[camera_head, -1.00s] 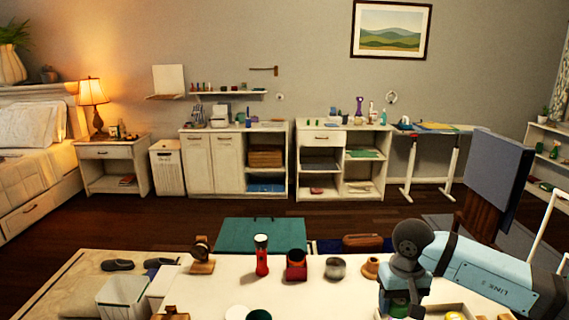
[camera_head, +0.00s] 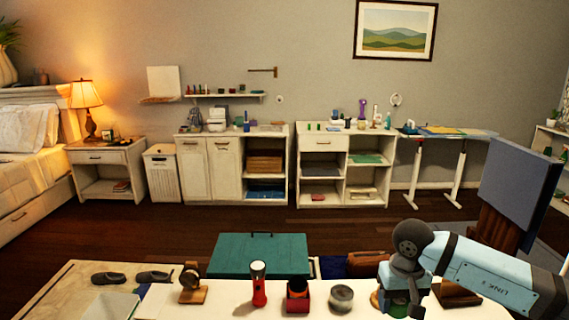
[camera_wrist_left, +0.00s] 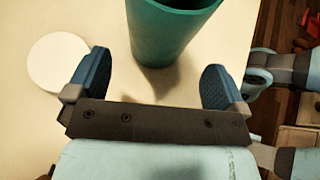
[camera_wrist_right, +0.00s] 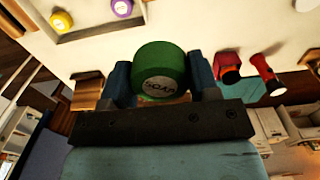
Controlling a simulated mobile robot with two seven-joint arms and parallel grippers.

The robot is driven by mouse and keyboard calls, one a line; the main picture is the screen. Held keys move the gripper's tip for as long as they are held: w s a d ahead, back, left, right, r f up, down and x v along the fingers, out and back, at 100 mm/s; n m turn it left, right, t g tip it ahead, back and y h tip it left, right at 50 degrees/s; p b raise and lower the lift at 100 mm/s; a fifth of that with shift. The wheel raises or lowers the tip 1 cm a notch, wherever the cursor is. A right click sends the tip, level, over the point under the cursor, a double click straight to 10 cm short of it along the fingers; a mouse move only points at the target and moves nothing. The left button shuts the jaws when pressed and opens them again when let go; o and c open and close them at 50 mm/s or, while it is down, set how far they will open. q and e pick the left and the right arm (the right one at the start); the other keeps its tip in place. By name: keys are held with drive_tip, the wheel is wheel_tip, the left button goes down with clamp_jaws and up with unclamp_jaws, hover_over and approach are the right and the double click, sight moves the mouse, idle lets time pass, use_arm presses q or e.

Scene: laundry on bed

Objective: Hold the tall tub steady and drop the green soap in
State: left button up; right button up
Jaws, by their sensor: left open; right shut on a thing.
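The tall teal tub (camera_wrist_left: 165,40) stands on the white table in the left wrist view, just beyond my left gripper. My left gripper (camera_wrist_left: 157,75) is open, its blue fingers spread to either side of the tub's near side; I cannot tell whether they touch it. In the right wrist view, my right gripper (camera_wrist_right: 160,82) is shut on the green soap (camera_wrist_right: 160,62), a round piece with a pale "SOAP" label. In the head view my right gripper (camera_head: 398,300) is low at the table's right part, and the soap there is mostly hidden. The tub is out of the head view.
A white disc (camera_wrist_left: 58,62) lies left of the tub. A red flashlight (camera_head: 259,285), a red holder (camera_head: 297,296) and a grey tin (camera_head: 342,298) stand along the table's far edge. A tray with yellow and purple round pieces (camera_wrist_right: 122,8) shows in the right wrist view.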

use_arm(q)
drive_tip(key=b+x, duration=0.2)
drive_tip(key=x, duration=0.1)
drive_tip(key=shift+f, duration=0.2)
use_arm(e)
wheel_tip(320, 180, down, 3)
drive_tip(key=shift+r, duration=0.1)
use_arm(q)
drive_tip(key=shift+w+d+f+p, duration=0.2)
drive_tip(key=shift+w+d+p, duration=0.15)
drive_tip(key=shift+d+p, duration=0.35)
use_arm(e)
drive_tip(key=shift+w+r, duration=0.1)
drive_tip(key=shift+r, duration=0.3)
use_arm(q)
drive_tip(key=shift+w+d+f, duration=0.1)
drive_tip(key=shift+d+f, duration=0.15)
drive_tip(key=shift+d, duration=0.4)
drive_tip(key=shift+w+d+f, duration=0.1)
drive_tip(key=shift+d+f, duration=0.1)
drive_tip(key=shift+c, duration=0.2)
drive_tip(key=c, duration=0.6)
drive_tip(key=shift+o, duration=0.2)
